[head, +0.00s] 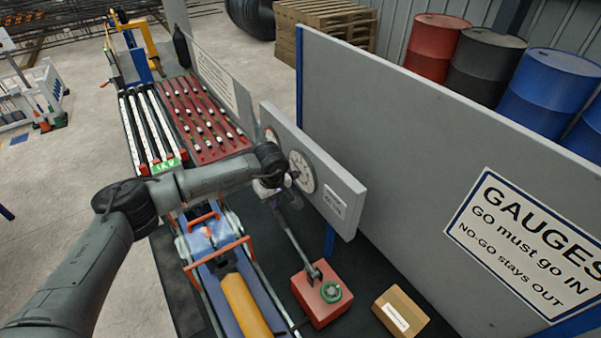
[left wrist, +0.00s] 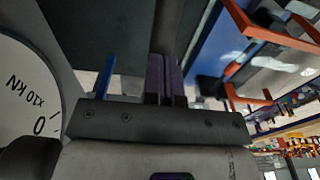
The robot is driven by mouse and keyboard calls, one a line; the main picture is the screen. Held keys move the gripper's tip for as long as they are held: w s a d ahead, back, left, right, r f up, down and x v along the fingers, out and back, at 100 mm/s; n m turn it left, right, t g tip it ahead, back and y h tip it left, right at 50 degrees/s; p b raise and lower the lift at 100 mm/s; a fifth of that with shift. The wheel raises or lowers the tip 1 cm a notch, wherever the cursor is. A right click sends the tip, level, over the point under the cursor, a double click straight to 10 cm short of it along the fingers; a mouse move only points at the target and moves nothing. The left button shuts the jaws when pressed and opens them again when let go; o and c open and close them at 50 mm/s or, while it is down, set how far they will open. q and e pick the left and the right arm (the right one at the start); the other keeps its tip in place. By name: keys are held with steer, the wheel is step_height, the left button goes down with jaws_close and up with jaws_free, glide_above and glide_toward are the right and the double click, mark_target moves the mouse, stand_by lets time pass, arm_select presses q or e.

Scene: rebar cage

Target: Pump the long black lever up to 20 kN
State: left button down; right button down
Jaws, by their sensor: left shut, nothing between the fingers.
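A round white gauge (head: 302,172) on a grey panel is partly covered by my left wrist. In the left wrist view part of a dial (left wrist: 27,95) reads "x10 kN" and 0; its needle cannot be made out.
A blue tray with an orange cylinder (head: 245,305) and orange handles lies left of the pump. A cardboard box (head: 401,312) lies right of it. A tall grey panel with a GAUGES sign (head: 525,245) closes off the right. A red rack (head: 203,115) stands behind.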

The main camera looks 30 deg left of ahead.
arm_select(q)
steer(key=shift+a+f+b, duration=0.15)
steer(key=shift+f+b, duration=0.35)
steer(key=shift+f, duration=0.1)
steer(key=shift+d+r+p, duration=0.25)
steer(key=shift+r+p, duration=0.5)
steer(key=shift+r, duration=0.1)
steer(key=r, duration=0.1)
steer(key=d+r+p, duration=0.1)
steer(key=r+p, duration=0.1)
steer(key=shift+s+d+r, duration=0.2)
steer(key=shift+s+r, duration=0.05)
steer(key=shift+s, duration=0.1)
steer(key=shift+f, duration=0.1)
steer(key=shift+d, duration=0.1)
